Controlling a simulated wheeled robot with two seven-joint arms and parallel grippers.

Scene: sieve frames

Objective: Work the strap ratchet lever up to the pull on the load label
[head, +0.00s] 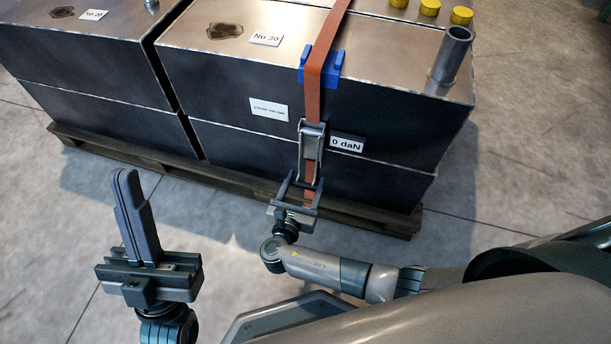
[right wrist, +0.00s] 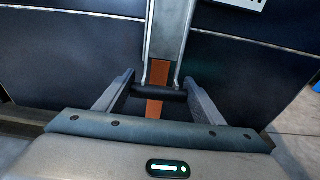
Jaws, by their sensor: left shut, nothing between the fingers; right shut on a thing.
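An orange strap (head: 323,60) runs down over the dark box marked No 30. Its metal ratchet lever (head: 311,148) hangs down the box's front face, and its black handle bar (right wrist: 172,94) shows in the right wrist view. My right gripper (head: 303,184) is shut on the lever's lower end, with one finger at each end of the bar. The white load label (head: 268,110) is left of the strap, its small print unreadable here. A readout (head: 347,144) right of the ratchet says 0 daN. My left gripper (head: 127,173) is shut, empty and away from the boxes.
A blue corner protector (head: 308,73) sits under the strap at the box's top edge. The boxes stand on a wooden pallet (head: 170,167). A metal pipe stub (head: 449,62) and yellow caps (head: 461,16) are on top at right. Floor around my left gripper is clear.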

